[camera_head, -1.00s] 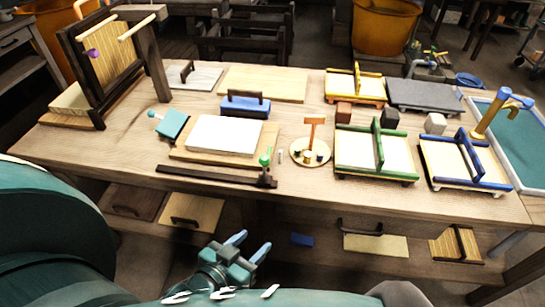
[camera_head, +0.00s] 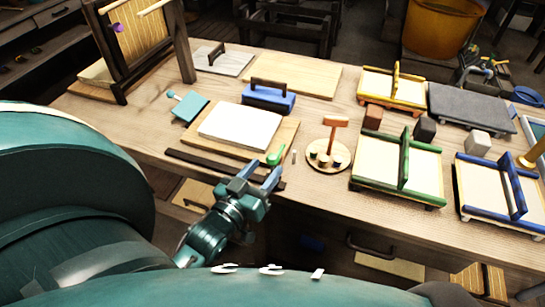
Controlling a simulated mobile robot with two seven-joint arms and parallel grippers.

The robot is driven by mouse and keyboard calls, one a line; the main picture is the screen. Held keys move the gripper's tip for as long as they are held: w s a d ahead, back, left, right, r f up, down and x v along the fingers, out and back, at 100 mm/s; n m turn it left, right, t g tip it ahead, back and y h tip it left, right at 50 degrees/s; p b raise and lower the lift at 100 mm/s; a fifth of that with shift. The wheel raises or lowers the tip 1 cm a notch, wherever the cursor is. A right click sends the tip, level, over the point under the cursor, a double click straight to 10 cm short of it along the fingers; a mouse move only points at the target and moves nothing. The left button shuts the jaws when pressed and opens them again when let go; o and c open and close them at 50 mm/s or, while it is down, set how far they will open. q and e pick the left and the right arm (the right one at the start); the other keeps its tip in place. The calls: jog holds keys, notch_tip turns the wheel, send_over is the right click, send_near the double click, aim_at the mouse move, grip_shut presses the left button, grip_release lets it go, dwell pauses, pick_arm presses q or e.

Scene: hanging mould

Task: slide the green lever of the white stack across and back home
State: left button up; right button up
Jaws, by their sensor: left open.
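The white stack (camera_head: 240,124) lies flat on a light wooden board (camera_head: 187,141) in the middle of the bench. The green lever (camera_head: 276,156) stands at the stack's front right corner, near the right end of a dark rail (camera_head: 198,163) along the board's front. My left gripper (camera_head: 262,174) is open, with its blue fingertips just in front of the lever. Nothing shows between the fingers. I cannot tell whether a fingertip touches the lever. The gripper hides the right part of the rail. My right gripper is not in view.
A blue block with a dark handle (camera_head: 269,98) sits behind the board, and a teal paddle (camera_head: 189,106) to its left. A round wooden stand (camera_head: 328,156) is right of the lever. Green-framed (camera_head: 397,172) and blue-framed (camera_head: 499,188) trays stand further right.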

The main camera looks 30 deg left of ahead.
aim_at(269, 164)
pick_arm(q)
jog(key=shift+w, duration=2.2)
jog(key=shift+c, duration=0.2)
grip_shut()
